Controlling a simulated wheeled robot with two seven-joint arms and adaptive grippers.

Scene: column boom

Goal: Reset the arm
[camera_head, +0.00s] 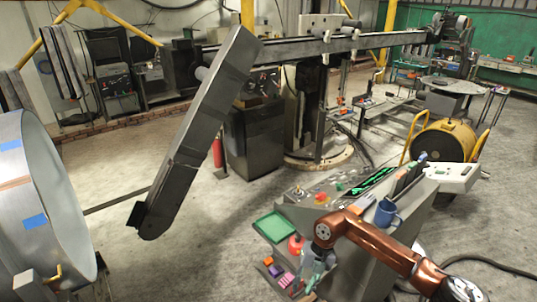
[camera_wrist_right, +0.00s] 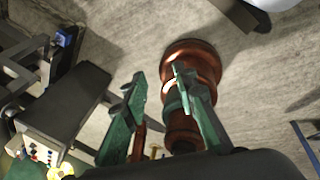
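My right arm (camera_head: 375,245), copper-coloured, comes in from the lower right and bends down in front of the control console. My right gripper (camera_head: 314,281) hangs at its end beside the console's front left side. In the wrist view its two green fingers (camera_wrist_right: 160,105) stand apart with no object held between them. Copper-coloured parts like my own arm show behind them. My left arm and gripper are not in view. The column boom's long horizontal beam (camera_head: 325,46) runs across the back, with a grey tilted arm (camera_head: 200,135) hanging at its left end.
The console (camera_head: 345,213) carries a red button (camera_head: 321,197) and a blue mug (camera_head: 386,214). A green tray (camera_head: 275,227), a red round item (camera_head: 295,245) and small coloured blocks (camera_head: 280,273) lie near my right gripper. A large metal drum (camera_head: 38,225) stands left. The middle floor is clear.

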